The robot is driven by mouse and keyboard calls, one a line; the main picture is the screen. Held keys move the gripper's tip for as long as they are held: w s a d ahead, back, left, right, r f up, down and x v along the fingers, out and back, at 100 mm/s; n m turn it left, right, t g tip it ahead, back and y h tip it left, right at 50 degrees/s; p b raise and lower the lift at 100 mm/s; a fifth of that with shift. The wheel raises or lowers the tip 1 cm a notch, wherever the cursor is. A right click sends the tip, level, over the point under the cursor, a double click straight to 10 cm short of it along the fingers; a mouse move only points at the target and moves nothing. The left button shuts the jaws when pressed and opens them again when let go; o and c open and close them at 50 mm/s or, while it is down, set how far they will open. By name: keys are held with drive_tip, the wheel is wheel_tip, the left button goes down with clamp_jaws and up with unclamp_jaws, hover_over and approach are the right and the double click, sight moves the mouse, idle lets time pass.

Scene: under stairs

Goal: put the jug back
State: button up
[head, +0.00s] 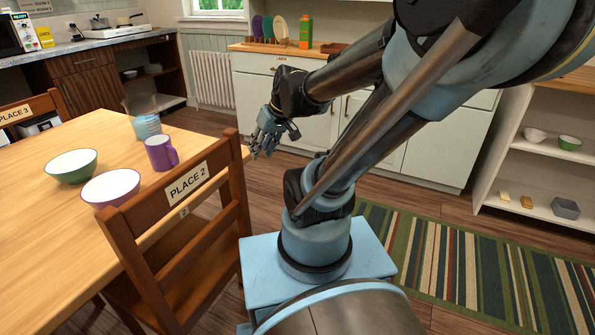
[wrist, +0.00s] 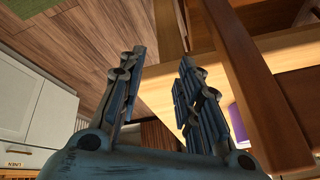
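A see-through jug (head: 147,124), its lower part blue, stands on the wooden table (head: 50,213) near its far edge, behind the purple mug (head: 161,153). My gripper (head: 262,148) is in the air to the right of the table and jug, apart from both. In the wrist view my gripper (wrist: 162,58) has its two fingers spread with nothing between them. A part of the purple mug (wrist: 238,122) shows right of the fingers there. I cannot make out the jug in the wrist view.
A green bowl (head: 71,166) and a purple-rimmed bowl (head: 111,188) are on the table. A chair labelled PLACE 2 (head: 187,183) stands at its near right side. A white cabinet (head: 262,95) carries plates and a carton. An open shelf (head: 545,152) stands right; a striped rug (head: 480,265) covers the floor.

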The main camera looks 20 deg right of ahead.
drive_tip(key=s+d+f+m+g+h, duration=0.1)
drive_tip(key=s+d+f+m+h, duration=0.2)
drive_tip(key=s+d, duration=0.6)
drive_tip(key=shift+s+f+m+g+h, duration=0.3)
drive_tip(key=shift+s+f+m+h, duration=0.1)
drive_tip(key=shift+s, duration=0.1)
idle(0.6)
